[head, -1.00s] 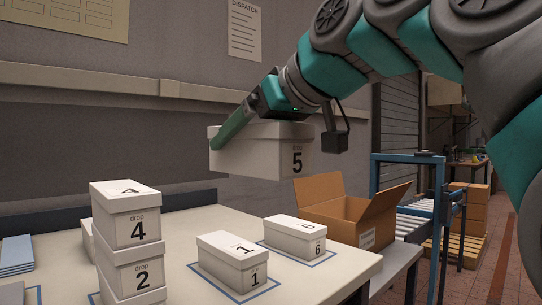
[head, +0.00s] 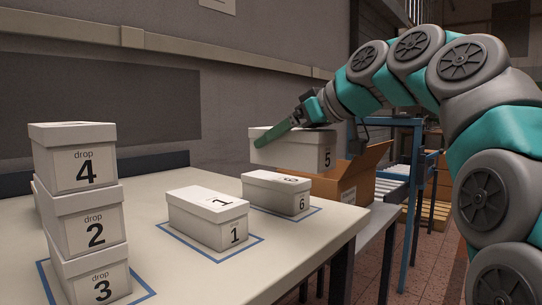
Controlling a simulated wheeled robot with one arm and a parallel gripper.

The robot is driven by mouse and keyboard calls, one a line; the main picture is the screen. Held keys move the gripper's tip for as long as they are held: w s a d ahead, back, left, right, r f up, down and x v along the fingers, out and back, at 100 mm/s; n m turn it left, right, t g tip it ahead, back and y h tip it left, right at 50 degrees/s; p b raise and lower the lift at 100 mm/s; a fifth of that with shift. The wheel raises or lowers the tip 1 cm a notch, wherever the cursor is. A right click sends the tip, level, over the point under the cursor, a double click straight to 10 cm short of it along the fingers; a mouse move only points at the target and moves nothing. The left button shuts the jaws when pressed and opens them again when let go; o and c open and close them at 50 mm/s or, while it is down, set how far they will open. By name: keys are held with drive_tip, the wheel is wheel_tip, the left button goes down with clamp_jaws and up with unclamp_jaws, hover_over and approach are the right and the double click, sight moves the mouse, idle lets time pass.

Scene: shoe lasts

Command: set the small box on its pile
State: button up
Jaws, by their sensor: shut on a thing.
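My gripper (head: 284,136) is shut on a white lidded box marked 5 (head: 295,150). It holds the box in the air above the far right part of the table, behind the box marked 6 and in front of the open carton. One green finger lies along the box's top and left end; the other finger is hidden. The white box marked 6 (head: 277,193) and the white box marked 1 (head: 207,217) each sit alone in a blue outline on the table. At left stands a pile of boxes marked 4 (head: 76,160), 2 (head: 87,222) and 3 (head: 92,278), with 4 on top.
The pale table (head: 230,276) is clear at the front and between the pile and box 1. An open brown carton (head: 357,185) stands beyond its right edge, before a blue-framed roller conveyor (head: 391,187). Another white box is partly hidden behind the pile.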

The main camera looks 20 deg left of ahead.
drive_tip(key=w+a+p, duration=0.1)
drive_tip(key=w+a, duration=0.1)
drive_tip(key=w, duration=0.1)
drive_tip(key=w+a+p, duration=0.2)
drive_tip(key=w, duration=0.1)
drive_tip(key=w+a+f+p, duration=0.1)
drive_tip(key=w+a, duration=0.1)
drive_tip(key=w, duration=0.1)
drive_tip(key=shift+w+a+p, duration=0.15)
drive_tip(key=shift+w+p, duration=0.1)
drive_tip(key=shift+p, duration=0.05)
drive_tip(key=shift+w+f+b, duration=0.1)
drive_tip(key=shift+f+b, duration=0.9)
drive_tip(key=shift+f, duration=0.8)
drive_tip(key=shift+f, duration=0.15)
drive_tip(key=o, duration=1.3)
drive_tip(key=shift+c, duration=0.2)
drive_tip(key=shift+r, duration=0.25)
drive_tip(key=v, duration=1.2)
drive_tip(key=shift+f, duration=0.15)
